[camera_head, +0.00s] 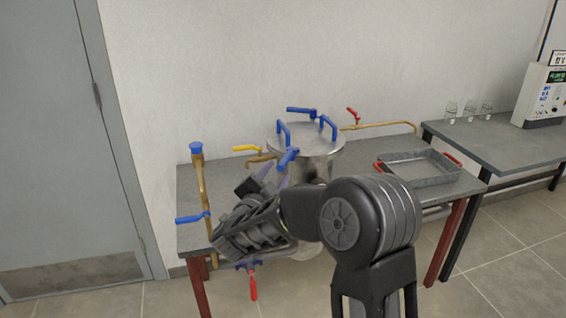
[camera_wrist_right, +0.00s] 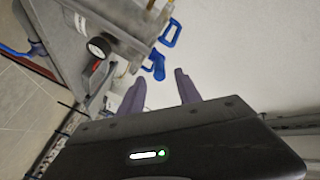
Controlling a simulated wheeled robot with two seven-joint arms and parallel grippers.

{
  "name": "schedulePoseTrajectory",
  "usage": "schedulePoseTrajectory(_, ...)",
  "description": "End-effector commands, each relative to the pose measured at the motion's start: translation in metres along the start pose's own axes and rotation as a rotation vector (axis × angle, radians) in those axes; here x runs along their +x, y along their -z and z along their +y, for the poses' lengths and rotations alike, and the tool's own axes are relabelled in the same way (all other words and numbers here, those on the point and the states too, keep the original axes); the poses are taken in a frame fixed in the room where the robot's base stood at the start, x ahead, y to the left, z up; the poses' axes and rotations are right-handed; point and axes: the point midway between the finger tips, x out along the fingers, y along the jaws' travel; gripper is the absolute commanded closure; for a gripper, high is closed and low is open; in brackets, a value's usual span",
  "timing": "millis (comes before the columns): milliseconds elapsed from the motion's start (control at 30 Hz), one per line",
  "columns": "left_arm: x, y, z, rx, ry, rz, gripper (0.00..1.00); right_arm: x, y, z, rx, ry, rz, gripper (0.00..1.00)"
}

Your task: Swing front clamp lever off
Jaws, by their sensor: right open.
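The steel vessel (camera_head: 318,168) stands on the table with a round lid (camera_head: 305,138). The blue front clamp lever (camera_head: 288,157) sits at the lid's front edge. A second blue clamp lever (camera_head: 300,110) is at the back. My right gripper (camera_head: 273,177) is open and empty, just below and left of the front lever, apart from it. In the right wrist view, a blue lever (camera_wrist_right: 157,66), which looks like the front one, lies just beyond the gap between the open fingers (camera_wrist_right: 160,82). My right arm hides the vessel's lower front. My left gripper is not in view.
Blue lid handles (camera_head: 283,133) stand close to the levers. A brass pipe (camera_head: 201,175) with blue valves rises at the table's left. A yellow-handled valve (camera_head: 247,149) is left of the vessel. A metal tray (camera_head: 440,180) with red handles sits at right.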

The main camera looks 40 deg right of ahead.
Motion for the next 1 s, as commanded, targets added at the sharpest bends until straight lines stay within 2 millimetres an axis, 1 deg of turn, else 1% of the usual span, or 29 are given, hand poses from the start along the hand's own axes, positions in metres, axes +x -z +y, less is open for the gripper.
schedulePoseTrajectory(133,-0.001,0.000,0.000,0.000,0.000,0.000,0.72,0.004,0.000,0.000,-0.001,0.000,0.000,0.59)
schedulePoseTrajectory(233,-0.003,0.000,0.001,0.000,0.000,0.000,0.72,0.013,0.000,0.000,-0.002,-0.001,0.000,0.59)
schedulePoseTrajectory(367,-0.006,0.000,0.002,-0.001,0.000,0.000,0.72,0.031,0.001,0.000,-0.003,-0.001,0.000,0.59)
schedulePoseTrajectory(500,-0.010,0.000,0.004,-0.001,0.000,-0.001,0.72,0.053,0.000,0.000,-0.003,0.000,0.000,0.59)
schedulePoseTrajectory(600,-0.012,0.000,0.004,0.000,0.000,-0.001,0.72,0.067,0.000,0.000,-0.002,-0.001,0.000,0.59)
schedulePoseTrajectory(667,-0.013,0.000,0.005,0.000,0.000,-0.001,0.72,0.072,0.000,0.000,-0.002,0.000,-0.001,0.59)
schedulePoseTrajectory(800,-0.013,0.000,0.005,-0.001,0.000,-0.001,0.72,0.078,-0.001,0.000,-0.002,0.001,-0.002,0.59)
schedulePoseTrajectory(1000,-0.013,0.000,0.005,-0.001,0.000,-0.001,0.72,0.078,-0.001,0.000,-0.001,0.001,-0.002,0.59)
